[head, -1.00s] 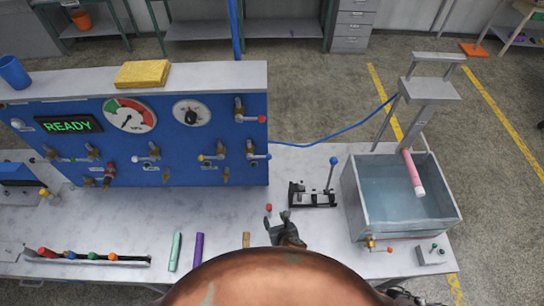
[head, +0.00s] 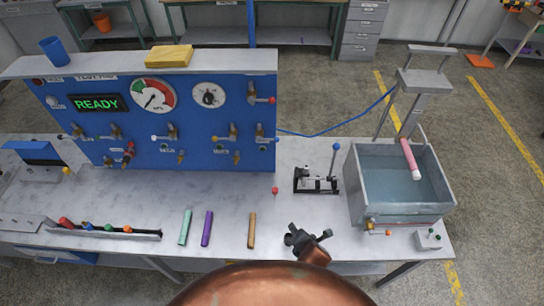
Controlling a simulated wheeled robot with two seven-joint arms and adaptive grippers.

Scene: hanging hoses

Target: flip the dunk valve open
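The water tank (head: 357,201) stands at the right end of the bench. A small brass valve with an orange-red tip (head: 376,230) sits low on its front wall; its label and exact handle angle are too small to read. A pink hose (head: 411,160) hangs from the stand over the tank, its lower end near the water. My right gripper (head: 292,239) is above the front of the bench, left of the tank valve and apart from it. Its dark fingers look spread, with nothing between them. My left gripper is not in view.
A blue panel (head: 215,128) with gauges, several valves and a READY display stands at the back left. A lever clamp (head: 317,184) stands left of the tank. Green, purple (head: 207,228) and tan (head: 252,230) tubes lie in front. A small grey box (head: 428,239) sits right of the valve.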

